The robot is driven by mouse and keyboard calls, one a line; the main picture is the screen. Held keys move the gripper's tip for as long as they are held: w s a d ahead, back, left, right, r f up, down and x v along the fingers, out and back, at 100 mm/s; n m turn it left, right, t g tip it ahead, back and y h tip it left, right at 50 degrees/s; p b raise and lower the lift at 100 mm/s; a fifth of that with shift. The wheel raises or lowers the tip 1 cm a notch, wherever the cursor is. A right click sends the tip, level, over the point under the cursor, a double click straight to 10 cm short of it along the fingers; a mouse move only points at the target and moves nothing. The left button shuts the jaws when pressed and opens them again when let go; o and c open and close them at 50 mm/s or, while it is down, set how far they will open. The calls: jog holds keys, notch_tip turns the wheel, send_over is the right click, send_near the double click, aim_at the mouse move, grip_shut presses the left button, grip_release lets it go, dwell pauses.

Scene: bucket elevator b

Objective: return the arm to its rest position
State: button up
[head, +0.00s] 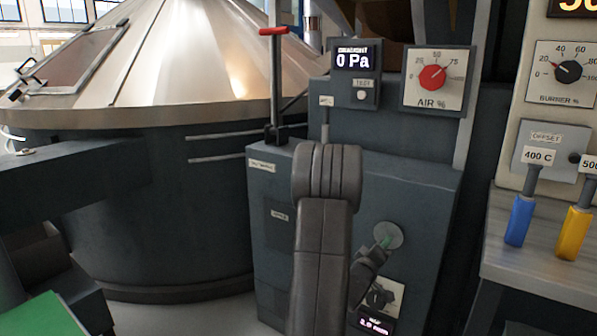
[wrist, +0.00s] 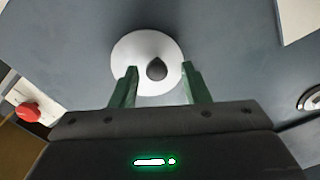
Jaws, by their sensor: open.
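My arm rises in the middle of the head view, and my gripper (head: 386,243) is at its end, in front of a round pale disc (head: 393,231) on the grey cabinet's front. In the wrist view my gripper (wrist: 160,72) is open, with its two green fingers apart. A small dark knob (wrist: 156,69) on the white disc (wrist: 151,42) shows between the fingertips. I cannot tell whether either finger touches it. My arm hides part of the cabinet front in the head view.
The grey cabinet (head: 420,200) carries a 0 Pa display (head: 355,58), a red AIR dial (head: 432,78) and a red-handled lever (head: 273,31). A large metal-topped drum (head: 190,70) stands left. A bench (head: 540,275) with blue (head: 519,220) and yellow (head: 574,232) handles stands right.

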jog(key=a+m, duration=0.1)
jog(key=w+m, duration=0.1)
jog(key=m, duration=0.1)
jog(key=shift+a+r+b, duration=0.2)
jog(key=shift+a+b, duration=0.15)
jog(key=shift+a, duration=0.05)
jog(key=m, duration=0.1)
jog(key=w+a+m+b, duration=0.1)
jog(key=m, duration=0.1)
jog(key=shift+a+r, duration=0.15)
jog(key=shift+r, duration=0.25)
jog(key=m+b, duration=0.1)
jog(key=m, duration=0.5)
send_near(375, 233)
jog(key=a+r, duration=0.2)
jog(key=shift+w+a+r, duration=0.3)
jog(key=shift+r, duration=0.1)
